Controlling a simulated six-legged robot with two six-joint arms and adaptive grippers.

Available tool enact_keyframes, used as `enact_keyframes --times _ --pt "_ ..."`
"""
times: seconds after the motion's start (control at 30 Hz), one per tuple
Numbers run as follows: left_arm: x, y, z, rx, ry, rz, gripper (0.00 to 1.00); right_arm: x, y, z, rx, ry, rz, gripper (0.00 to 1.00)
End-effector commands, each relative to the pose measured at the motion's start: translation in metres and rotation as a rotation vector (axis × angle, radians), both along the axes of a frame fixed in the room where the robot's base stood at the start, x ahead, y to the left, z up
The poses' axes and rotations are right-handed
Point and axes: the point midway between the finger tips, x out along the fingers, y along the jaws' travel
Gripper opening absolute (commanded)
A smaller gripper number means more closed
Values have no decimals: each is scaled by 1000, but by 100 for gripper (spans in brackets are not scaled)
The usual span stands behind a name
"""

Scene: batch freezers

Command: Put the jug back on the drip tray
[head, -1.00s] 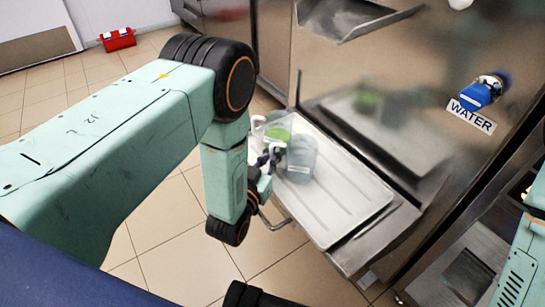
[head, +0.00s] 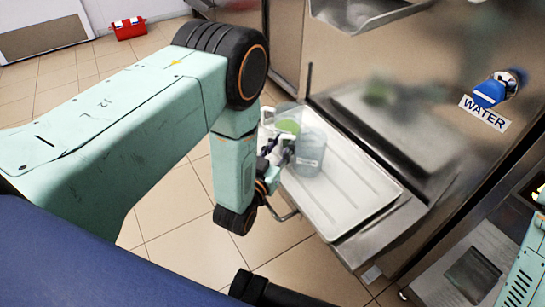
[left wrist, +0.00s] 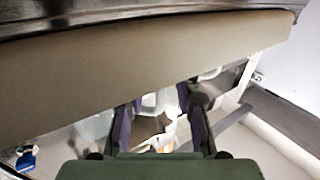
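A clear grey-blue jug (head: 311,155) stands upright at the far left end of the pale drip tray (head: 348,200) in the head view. My left gripper (head: 282,153) is at the handle side of the jug, partly hidden by my arm. In the left wrist view its fingers (left wrist: 160,110) are apart, with pale shapes beyond them. I cannot tell whether they touch the handle. My right gripper is not in view.
A steel machine wall with a blue tap (head: 490,93) and a WATER label (head: 484,113) rises behind the tray. The near part of the tray is bare. A red box (head: 128,28) lies on the tiled floor far left. A broad beige surface (left wrist: 150,75) crosses the left wrist view.

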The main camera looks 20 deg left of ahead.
Motion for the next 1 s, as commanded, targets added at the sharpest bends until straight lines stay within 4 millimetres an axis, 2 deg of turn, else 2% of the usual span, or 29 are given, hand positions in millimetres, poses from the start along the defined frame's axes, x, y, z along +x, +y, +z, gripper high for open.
enact_keyframes --times 0.3,0.6,1.0 --pt "-62 7 1 0 8 2 30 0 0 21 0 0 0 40" --pt "-92 10 3 0 4 0 30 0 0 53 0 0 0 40" --pt "-95 10 2 -4 1 1 30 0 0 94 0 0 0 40"
